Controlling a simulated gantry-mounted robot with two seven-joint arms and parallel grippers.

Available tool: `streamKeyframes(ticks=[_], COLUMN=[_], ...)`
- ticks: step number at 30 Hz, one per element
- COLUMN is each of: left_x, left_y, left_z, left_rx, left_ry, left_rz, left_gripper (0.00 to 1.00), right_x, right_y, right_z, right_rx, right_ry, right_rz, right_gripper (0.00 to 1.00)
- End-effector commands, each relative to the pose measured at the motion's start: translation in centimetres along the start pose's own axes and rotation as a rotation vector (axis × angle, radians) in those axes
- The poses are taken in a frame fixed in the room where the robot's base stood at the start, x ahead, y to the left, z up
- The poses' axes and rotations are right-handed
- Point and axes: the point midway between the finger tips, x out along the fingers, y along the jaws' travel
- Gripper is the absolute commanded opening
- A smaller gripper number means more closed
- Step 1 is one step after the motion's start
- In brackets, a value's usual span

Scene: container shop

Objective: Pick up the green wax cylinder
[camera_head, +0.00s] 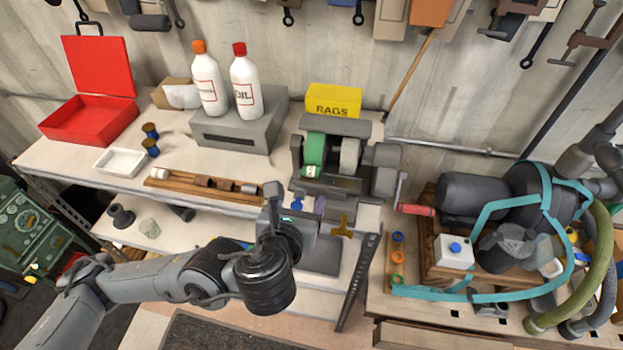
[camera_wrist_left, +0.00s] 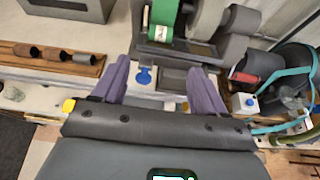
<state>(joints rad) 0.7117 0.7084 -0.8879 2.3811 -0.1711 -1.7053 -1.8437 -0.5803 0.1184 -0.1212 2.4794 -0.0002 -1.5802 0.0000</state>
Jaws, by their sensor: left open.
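A bright green cylindrical piece (camera_head: 314,150) shows at the left side of the bench grinder, with a small white-and-green labelled part (camera_head: 311,171) just below it. In the left wrist view the green piece (camera_wrist_left: 163,12) is at the top edge, partly cut off, with the labelled part (camera_wrist_left: 160,33) below. I cannot tell for certain which of these is the wax cylinder. My left gripper (camera_head: 296,208) is in front of the grinder, nearer the camera. Its fingers (camera_wrist_left: 160,85) are spread and hold nothing, apart from the green piece. My right gripper is not in view.
The bench grinder (camera_head: 349,160) has a red-handled crank (camera_head: 415,209) on its right. A blue knob (camera_wrist_left: 145,75) lies in the view between my fingers. A wooden rack (camera_head: 206,184) and grey box (camera_head: 240,128) stand left. A yellow rags box (camera_head: 333,100) is behind.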

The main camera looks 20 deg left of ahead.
Motion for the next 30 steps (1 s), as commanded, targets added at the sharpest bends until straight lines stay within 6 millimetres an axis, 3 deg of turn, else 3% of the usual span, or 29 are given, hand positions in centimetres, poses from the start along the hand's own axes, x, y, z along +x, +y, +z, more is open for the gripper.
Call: streamKeyframes(ticks=[6,12,20,30], left_x=[2.0,4.5,5.9,9.9], left_y=[0.0,0.0,0.0,0.3], left_z=[1.3,1.4,1.5,1.6], left_rx=[-0.004,-0.006,-0.006,-0.006], left_ry=[-0.032,-0.031,-0.031,-0.029], left_rz=[0.002,0.0,-0.001,-0.001], left_gripper=[0.72,0.72,0.72,0.72], right_x=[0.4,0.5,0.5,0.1], right_y=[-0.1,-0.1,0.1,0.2], right_z=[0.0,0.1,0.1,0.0], right_rx=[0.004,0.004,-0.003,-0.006], right_ry=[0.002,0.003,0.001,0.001], right_rz=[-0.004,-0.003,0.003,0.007], right_gripper=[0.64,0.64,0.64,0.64])
